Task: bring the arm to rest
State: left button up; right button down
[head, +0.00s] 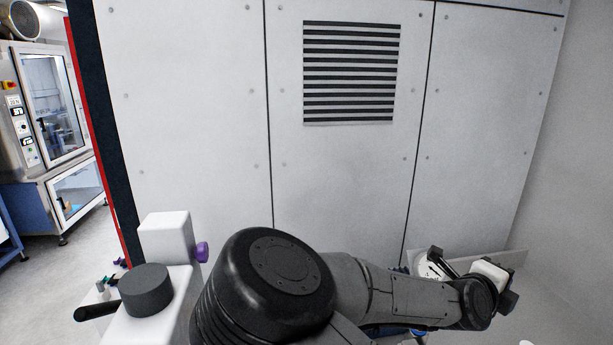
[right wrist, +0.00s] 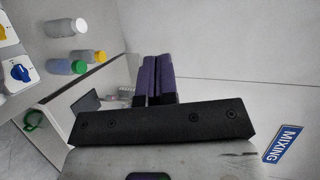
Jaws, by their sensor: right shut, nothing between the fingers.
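In the right wrist view my right gripper (right wrist: 158,60) shows two purple fingers side by side, shut with nothing between them. Behind them is a pale wall or panel. In the head view my dark right arm stretches from the bottom middle to the right. Its wrist end is low at the right, in front of the grey panelled wall, and the fingers cannot be made out there. My left gripper is not in view.
The panelled wall (head: 190,110) has a slotted vent (head: 350,75). A glazed cabinet (head: 50,100) stands far left. The wrist view shows capped bottles (right wrist: 68,67) and a MIXING sign (right wrist: 283,143).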

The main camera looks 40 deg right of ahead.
notch_tip(320, 180, up, 25)
jog(key=w+a+n+t+h, duration=0.15)
jog(key=n+t+h, duration=0.35)
jog(key=t+h, duration=0.6)
jog(key=w+a+n+t+y, duration=1.35)
jog(key=n+y, duration=0.35)
jog(key=n, duration=0.4)
jog(key=w+a+f+n+g+y, duration=0.1)
jog(key=w+a+f+n+y, duration=0.3)
jog(key=f, duration=0.3)
jog(key=w+a+f+n+g+y, duration=0.1)
jog(key=w+a+f+n+g, duration=0.2)
jog(key=a+f, duration=0.35)
jog(key=a+f+n+g+y, duration=0.25)
jog(key=a+f, duration=0.25)
jog(key=f, duration=0.7)
jog(key=a+f+n+g+y, duration=0.1)
jog(key=a+f+n+g, duration=0.2)
jog(key=f, duration=1)
jog(key=s+a+f+n+g, duration=0.3)
jog(key=s+f+g, duration=0.5)
jog(key=s+f, duration=1.7)
notch_tip(320, 180, up, 20)
jog(key=w+m+p, duration=0.1)
jog(key=p, duration=1.8)
jog(key=shift+a+f+y, duration=0.25)
jog(key=shift+y, duration=0.1)
